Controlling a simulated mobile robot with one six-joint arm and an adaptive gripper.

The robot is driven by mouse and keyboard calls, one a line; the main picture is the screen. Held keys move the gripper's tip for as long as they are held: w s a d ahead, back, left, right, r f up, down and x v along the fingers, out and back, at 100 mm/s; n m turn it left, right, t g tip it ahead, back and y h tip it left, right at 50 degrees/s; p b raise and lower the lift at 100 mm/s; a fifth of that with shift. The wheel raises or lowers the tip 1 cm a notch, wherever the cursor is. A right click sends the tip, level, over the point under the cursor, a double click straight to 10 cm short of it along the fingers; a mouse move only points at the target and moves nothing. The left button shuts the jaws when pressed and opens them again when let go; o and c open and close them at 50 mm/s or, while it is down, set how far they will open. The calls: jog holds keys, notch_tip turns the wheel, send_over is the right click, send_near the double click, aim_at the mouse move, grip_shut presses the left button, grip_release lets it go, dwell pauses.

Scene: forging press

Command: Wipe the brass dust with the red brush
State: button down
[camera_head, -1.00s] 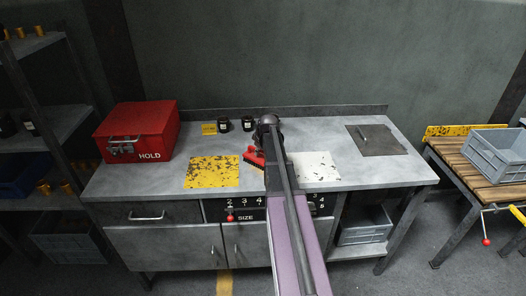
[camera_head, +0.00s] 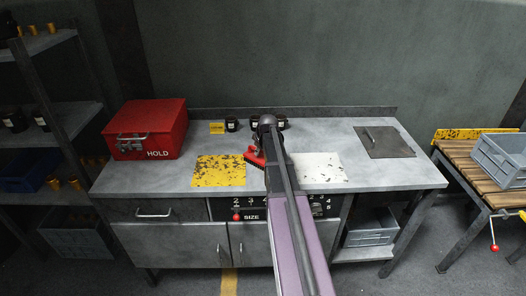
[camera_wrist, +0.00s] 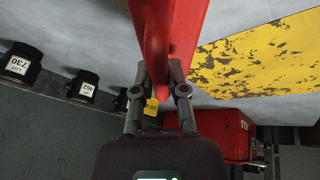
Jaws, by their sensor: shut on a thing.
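The red brush (camera_head: 254,159) is held over the bench between the yellow worn plate (camera_head: 219,171) and the white worn plate (camera_head: 318,168). In the wrist view, my gripper (camera_wrist: 163,82) is shut on the handle of the red brush (camera_wrist: 168,35), which runs up out of the picture. Its bristles are not clear in either view. I cannot tell whether the brush touches the bench. My arm hides most of the gripper in the head view. I cannot make out brass dust for certain; it may be too fine or hidden behind the arm.
A red HOLD box (camera_head: 147,130) stands at the bench's left. A dark flat plate (camera_head: 384,142) lies at the right. The bench's front right is clear.

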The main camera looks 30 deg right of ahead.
aim_at(254, 159)
jog(key=shift+w+a, duration=0.45)
jog(key=shift+a, duration=0.2)
jog(key=shift+s, duration=0.1)
jog(key=shift+s+a, duration=0.7)
jog(key=shift+s, duration=0.35)
jog(key=shift+f, duration=0.1)
jog(key=shift+d, duration=0.1)
jog(key=shift+s+d, duration=0.5)
jog(key=shift+d, duration=0.35)
jog(key=shift+s+d, duration=0.45)
jog(key=shift+d, duration=0.4)
jog(key=shift+s+d, duration=0.6)
jog(key=shift+d, duration=0.25)
jog(key=shift+s+d, duration=0.55)
jog(key=shift+d, duration=0.25)
